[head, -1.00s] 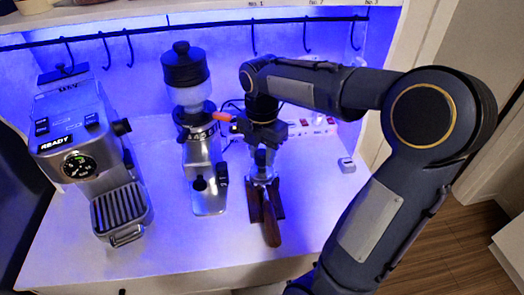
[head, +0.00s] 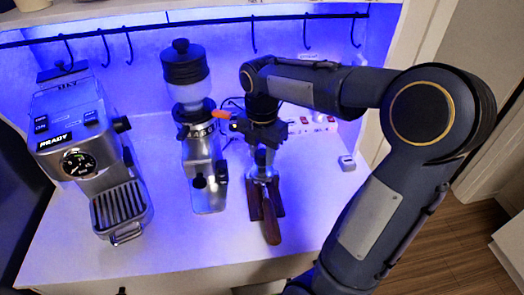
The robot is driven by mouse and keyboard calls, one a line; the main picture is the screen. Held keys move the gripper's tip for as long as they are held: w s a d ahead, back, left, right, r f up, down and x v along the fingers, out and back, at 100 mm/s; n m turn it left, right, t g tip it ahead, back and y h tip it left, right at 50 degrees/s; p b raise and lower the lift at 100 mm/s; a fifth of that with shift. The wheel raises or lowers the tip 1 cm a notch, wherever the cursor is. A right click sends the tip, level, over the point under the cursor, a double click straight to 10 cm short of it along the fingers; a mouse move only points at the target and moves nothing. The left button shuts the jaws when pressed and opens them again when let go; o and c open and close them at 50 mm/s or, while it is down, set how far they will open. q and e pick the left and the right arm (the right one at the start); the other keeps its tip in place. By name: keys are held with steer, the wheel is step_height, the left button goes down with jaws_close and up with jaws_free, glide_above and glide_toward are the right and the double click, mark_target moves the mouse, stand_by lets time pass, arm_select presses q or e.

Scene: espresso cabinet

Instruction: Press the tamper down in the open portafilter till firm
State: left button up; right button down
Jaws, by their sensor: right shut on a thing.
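My right gripper (head: 262,140) points down and is shut on the tamper (head: 261,158), which shows as a dark and metal piece below the jaws. The tamper is over the portafilter (head: 271,225), whose brown handle points to the front of the counter. The portafilter rests in a brown wooden stand (head: 254,203). The gripper and tamper hide most of the basket, so I cannot tell how deep the tamper sits in it. My left gripper is not in view.
The grinder (head: 205,165) stands close on the left of the stand. The espresso machine (head: 90,150) is farther left, its display reading READY. A power strip (head: 312,126) lies behind on the right, with a small white block (head: 346,163). The counter's front is clear.

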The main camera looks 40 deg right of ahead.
steer(key=shift+f, duration=0.15)
stand_by(0.3)
steer(key=c, duration=2.2)
jaws_free()
steer(key=shift+s+f, duration=0.1)
steer(key=shift+f, duration=0.2)
steer(key=c, duration=2.2)
jaws_free()
steer(key=shift+r, duration=0.1)
steer(key=shift+r+p, duration=3.35)
steer(key=shift+r, duration=0.5)
steer(key=shift+f, duration=0.1)
